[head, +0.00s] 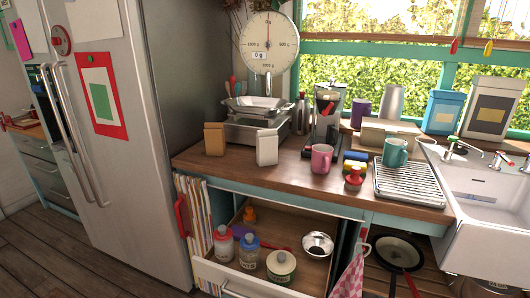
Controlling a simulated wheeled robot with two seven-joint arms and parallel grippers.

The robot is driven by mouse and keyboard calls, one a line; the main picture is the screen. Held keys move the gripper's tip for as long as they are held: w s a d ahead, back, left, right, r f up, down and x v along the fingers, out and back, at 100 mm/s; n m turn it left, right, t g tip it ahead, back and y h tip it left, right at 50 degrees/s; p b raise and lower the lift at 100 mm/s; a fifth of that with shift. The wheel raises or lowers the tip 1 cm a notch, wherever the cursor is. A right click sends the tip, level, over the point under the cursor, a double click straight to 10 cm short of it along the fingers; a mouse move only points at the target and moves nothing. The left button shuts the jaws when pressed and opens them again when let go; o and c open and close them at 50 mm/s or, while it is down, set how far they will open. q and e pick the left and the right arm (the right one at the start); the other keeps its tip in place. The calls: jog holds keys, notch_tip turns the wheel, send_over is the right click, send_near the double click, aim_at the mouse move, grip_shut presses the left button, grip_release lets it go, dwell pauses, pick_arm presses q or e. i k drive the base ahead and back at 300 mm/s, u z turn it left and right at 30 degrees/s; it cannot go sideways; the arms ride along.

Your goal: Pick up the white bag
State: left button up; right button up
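A small upright white bag (267,147) stands on the wooden counter (238,174), near its front edge and in front of the kitchen scale. A brown bag (214,139) of similar shape stands to its left, with a gap between them. Neither of my grippers is in view, and nothing touches the white bag.
The kitchen scale (268,45) stands behind the bags. A pink mug (321,158), a teal mug (395,152) and a dish rack (408,183) are to the right, before the sink (485,190). The fridge (130,140) stands left. An open drawer (255,290) holds jars below the counter.

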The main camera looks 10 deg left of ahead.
aim_at(267, 140)
jog(key=z, duration=1.8)
jog(key=i, duration=1.7)
jog(key=u, duration=2.05)
